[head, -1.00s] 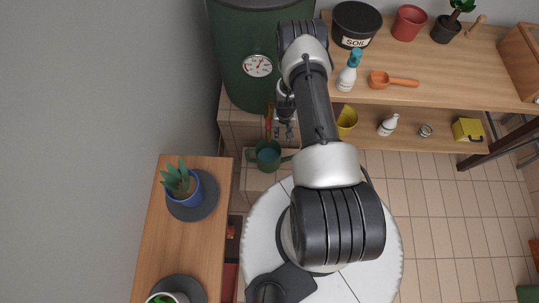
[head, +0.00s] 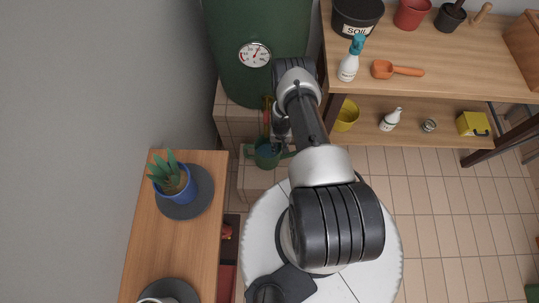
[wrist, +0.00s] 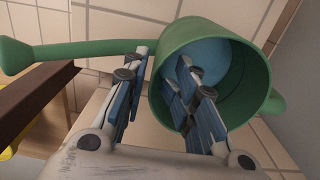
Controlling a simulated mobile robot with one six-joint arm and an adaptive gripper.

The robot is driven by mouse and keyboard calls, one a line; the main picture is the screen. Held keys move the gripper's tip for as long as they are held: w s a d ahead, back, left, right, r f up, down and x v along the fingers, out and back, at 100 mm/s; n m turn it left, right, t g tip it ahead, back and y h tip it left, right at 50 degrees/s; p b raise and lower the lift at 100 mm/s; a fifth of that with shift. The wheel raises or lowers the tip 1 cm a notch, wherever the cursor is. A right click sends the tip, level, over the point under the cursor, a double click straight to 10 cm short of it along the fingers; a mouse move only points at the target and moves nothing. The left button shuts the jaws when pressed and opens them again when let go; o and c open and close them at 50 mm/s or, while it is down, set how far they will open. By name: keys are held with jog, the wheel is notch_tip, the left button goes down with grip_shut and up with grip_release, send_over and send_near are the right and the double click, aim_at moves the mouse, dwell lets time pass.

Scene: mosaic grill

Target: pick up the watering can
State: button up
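The green watering can (head: 265,158) stands low on the tiled step in the head view, below the big green barrel. In the wrist view the can (wrist: 237,58) has its open mouth towards me, with its spout (wrist: 60,49) running left and a bluish inside. My gripper (wrist: 160,62) is open, with one finger outside the can's wall and the other reaching into the mouth, so the wall lies between them. I cannot tell whether either finger touches it. In the head view my gripper (head: 277,139) is partly hidden by my arm.
The green barrel (head: 285,85) with a gauge stands just behind. A wooden shelf unit (head: 440,80) with a spray bottle (head: 349,62) and an orange scoop (head: 395,69) is at the right. A wooden bench (head: 150,245) with a potted plant (head: 174,180) is at the left.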

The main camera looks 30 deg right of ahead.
jog(key=shift+w+d+f+b, duration=0.1)
jog(key=shift+f+b, duration=0.05)
jog(key=shift+f, duration=0.35)
jog(key=shift+w+f+b, duration=0.1)
jog(key=shift+f+b, duration=0.05)
jog(key=shift+f, duration=0.3)
jog(key=shift+r, duration=0.1)
jog(key=shift+c, duration=0.6)
grip_shut()
jog(key=shift+w, duration=0.1)
